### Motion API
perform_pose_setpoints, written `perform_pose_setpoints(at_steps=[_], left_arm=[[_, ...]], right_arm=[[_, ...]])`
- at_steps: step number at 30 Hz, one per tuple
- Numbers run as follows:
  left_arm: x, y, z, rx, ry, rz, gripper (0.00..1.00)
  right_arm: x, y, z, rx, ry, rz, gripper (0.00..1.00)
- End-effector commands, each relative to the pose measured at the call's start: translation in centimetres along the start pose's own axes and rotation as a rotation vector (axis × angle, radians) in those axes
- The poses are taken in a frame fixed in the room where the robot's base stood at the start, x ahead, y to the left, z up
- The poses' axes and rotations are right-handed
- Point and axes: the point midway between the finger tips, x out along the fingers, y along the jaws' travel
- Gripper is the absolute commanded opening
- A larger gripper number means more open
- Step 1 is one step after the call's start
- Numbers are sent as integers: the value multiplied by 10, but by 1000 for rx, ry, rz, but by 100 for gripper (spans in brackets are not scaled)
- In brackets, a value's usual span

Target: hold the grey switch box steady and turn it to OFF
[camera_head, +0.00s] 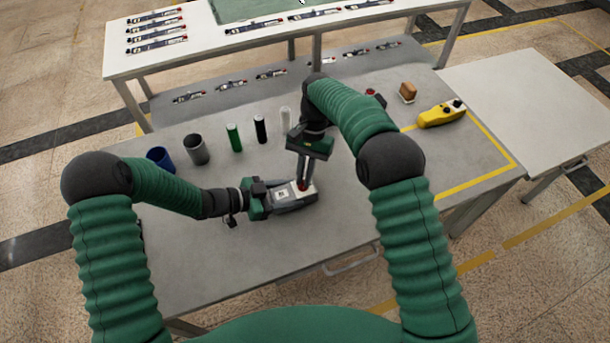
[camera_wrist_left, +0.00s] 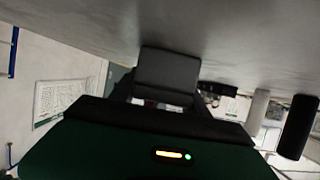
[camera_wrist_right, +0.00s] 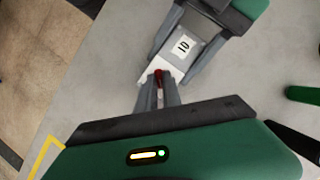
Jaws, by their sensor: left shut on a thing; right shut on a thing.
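The grey switch box (camera_head: 283,196) lies on the grey table in the head view, with a white label on its top. The right wrist view also shows the box (camera_wrist_right: 187,50), its label and a white end piece. My left gripper (camera_head: 284,198) is shut on the box from the left, one finger along each side. My right gripper (camera_head: 303,185) reaches down from above and is shut on the red switch handle (camera_wrist_right: 158,75) at the box's right end. The fingers hide most of the handle, so its setting cannot be read.
A blue cup (camera_head: 160,158), a grey cup (camera_head: 196,149) and green, black and white cylinders stand behind the box. A yellow device (camera_head: 441,114) and a brown block (camera_head: 407,92) lie at the right. The table (camera_head: 240,250) in front is clear.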

Motion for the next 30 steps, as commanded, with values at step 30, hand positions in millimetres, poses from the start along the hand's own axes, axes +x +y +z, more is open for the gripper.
perform_pose_setpoints(at_steps=[30], left_arm=[[2, 3, -3, 4, 8, 9, 1]], right_arm=[[3, -8, 1, -674, 4, 277, 0]])
